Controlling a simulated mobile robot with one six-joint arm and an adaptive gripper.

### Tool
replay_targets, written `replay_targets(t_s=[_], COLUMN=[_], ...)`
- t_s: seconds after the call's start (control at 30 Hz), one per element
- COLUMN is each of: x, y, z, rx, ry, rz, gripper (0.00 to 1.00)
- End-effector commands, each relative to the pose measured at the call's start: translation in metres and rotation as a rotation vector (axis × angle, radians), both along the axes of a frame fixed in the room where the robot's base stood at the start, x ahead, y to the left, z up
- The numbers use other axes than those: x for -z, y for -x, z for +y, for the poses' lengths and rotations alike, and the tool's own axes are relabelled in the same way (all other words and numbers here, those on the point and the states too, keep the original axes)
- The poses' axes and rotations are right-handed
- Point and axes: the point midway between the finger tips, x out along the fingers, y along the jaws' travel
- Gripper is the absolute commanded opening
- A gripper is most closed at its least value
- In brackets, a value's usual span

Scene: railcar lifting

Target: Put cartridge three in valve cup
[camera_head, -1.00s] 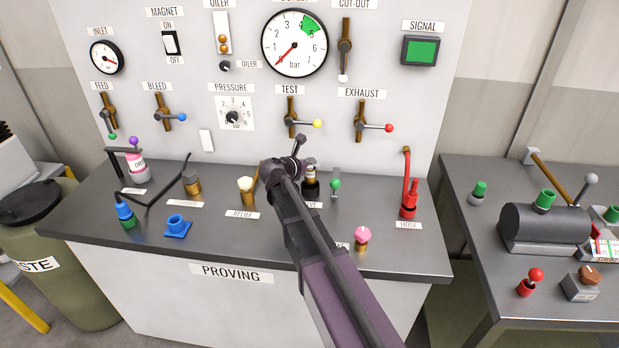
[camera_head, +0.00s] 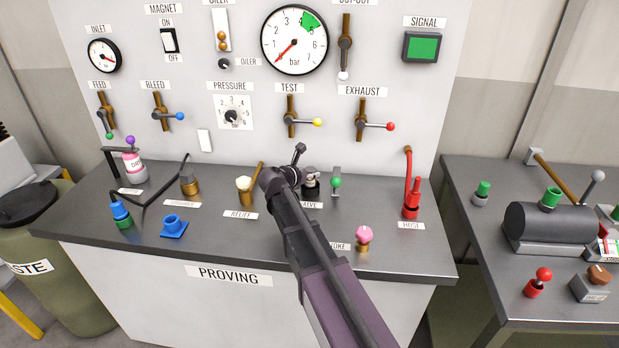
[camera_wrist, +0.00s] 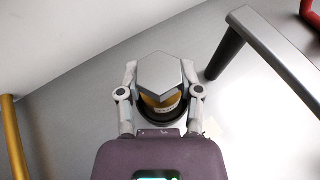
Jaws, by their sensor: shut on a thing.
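The cartridge has a grey hexagonal head (camera_wrist: 167,78) over a brass-yellow body with a white band, whose marking I cannot read. My gripper (camera_wrist: 160,96) is shut on it, one finger at each side. The dark round valve cup (camera_wrist: 160,120) is right below, around the cartridge's lower part; I cannot tell how deep it sits. In the head view the cartridge (camera_head: 311,173) stands over the black valve cup (camera_head: 311,192), behind the partly hidden VALVE label. My arm covers part of this area, and my gripper (camera_head: 304,176) is small there.
A green-knobbed lever (camera_head: 336,182) stands just right of the cup. The brass relief holder (camera_head: 245,190) is to its left. A red hose piece (camera_head: 411,200) and a pink-topped yoke piece (camera_head: 364,238) are to the right. The panel rises close behind.

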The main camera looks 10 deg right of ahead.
Motion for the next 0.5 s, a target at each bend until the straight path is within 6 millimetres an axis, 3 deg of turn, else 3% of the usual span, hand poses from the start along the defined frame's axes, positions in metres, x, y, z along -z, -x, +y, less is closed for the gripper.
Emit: replay_targets(t_s=[0.47, 0.5], x=[0.0039, 0.0028], y=[0.0, 0.0], z=[-0.0002, -0.0003], rx=[0.0, 0.0], ry=[0.001, 0.0], rz=[-0.001, 0.0], gripper=[0.0, 0.59])
